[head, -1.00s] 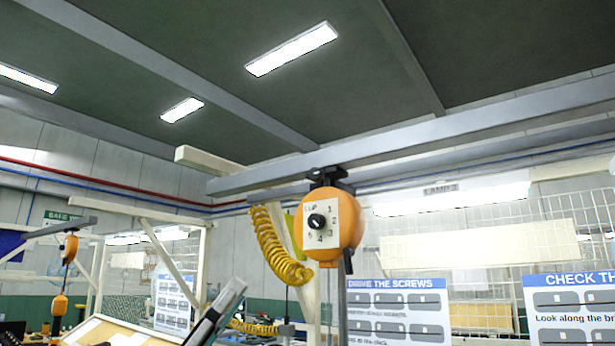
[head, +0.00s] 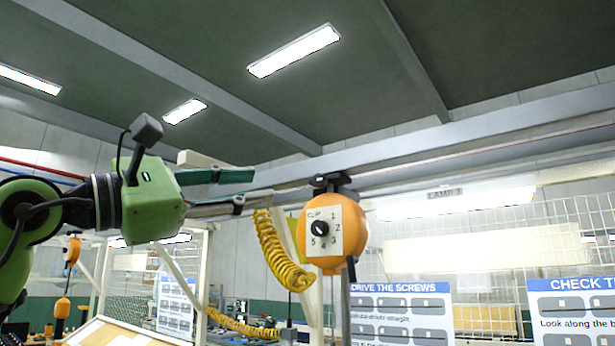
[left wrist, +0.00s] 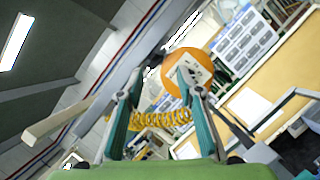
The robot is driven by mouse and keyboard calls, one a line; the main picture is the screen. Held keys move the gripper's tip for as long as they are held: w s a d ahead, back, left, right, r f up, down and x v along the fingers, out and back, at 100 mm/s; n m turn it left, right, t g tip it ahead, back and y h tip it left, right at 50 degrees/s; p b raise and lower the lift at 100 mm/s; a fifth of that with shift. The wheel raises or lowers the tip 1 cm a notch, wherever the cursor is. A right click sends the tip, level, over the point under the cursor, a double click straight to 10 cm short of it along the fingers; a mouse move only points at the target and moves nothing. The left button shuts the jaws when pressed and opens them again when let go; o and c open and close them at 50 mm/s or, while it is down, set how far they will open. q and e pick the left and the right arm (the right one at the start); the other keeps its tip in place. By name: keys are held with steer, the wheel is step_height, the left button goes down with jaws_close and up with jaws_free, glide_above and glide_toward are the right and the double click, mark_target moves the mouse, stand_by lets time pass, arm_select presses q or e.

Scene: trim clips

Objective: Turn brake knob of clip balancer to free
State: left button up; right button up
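The clip balancer (head: 350,250) is an orange round housing hanging from an overhead rail, right of centre in the head view. Its pale dial plate (head: 332,247) carries numbers and a black knob (head: 319,229). Which mark the knob points at is too small to tell. My left gripper (head: 262,185) is open and empty, up and left of the balancer and apart from it. In the left wrist view the balancer (left wrist: 173,62) shows beyond the two spread fingers (left wrist: 160,80), its plate partly behind the right finger. My right gripper is not in view.
A yellow coiled hose (head: 280,255) hangs just left of the balancer, beside a pale post. The grey overhead rail (head: 430,150) runs above. Instruction boards (head: 398,305) and a wire mesh panel stand behind. Another orange balancer (head: 73,250) hangs far left.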

mark_target(317, 181)
arm_select(q)
steer(key=p+x, duration=0.5)
steer(key=x, duration=0.5)
steer(key=shift+d+r, duration=0.15)
steer(key=shift+d, duration=0.15)
steer(key=shift+p+x, duration=0.65)
steer(key=shift+x, duration=0.25)
steer(key=shift+w+f, duration=0.1)
steer(key=shift+f, duration=0.1)
jaws_close()
